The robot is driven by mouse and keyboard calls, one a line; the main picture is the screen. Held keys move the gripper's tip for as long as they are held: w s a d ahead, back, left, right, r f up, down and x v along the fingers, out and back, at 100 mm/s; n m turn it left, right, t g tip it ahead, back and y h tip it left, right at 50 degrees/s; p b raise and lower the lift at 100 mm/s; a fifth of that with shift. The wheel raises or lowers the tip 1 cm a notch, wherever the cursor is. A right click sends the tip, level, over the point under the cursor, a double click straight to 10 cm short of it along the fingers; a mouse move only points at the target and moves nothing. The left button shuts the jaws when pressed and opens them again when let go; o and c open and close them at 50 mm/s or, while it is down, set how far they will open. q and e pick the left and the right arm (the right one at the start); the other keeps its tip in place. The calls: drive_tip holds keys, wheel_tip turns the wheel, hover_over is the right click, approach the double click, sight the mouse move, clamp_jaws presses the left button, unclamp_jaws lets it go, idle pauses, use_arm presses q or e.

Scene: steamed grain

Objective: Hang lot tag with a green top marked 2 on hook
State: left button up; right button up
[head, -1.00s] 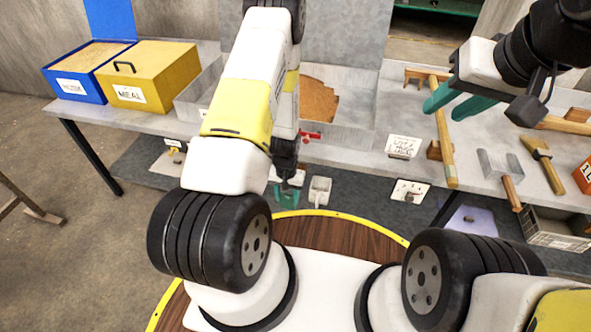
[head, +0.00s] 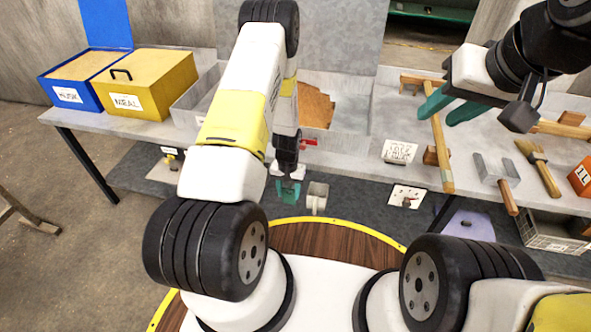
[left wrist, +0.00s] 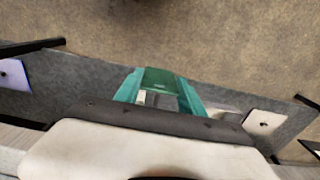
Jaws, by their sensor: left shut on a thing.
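My left gripper (head: 289,192) hangs low at the front of the bench, with its teal fingers pointing down. In the left wrist view its fingers (left wrist: 160,92) are shut on a small piece with a green top, which I take to be the lot tag (left wrist: 158,78). A pale part shows below the green; the number cannot be read. In the head view the tag cannot be told apart from the fingers. A small grey-white holder (head: 317,197) is just right of the gripper. No hook can be made out clearly.
White plates with small dark fittings (head: 406,197) lie along the lower grey surface.

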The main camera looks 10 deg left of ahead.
use_arm(q)
drive_tip(key=shift+w+f, duration=0.2)
drive_tip(key=shift+w, duration=2)
drive_tip(key=o, duration=1.4)
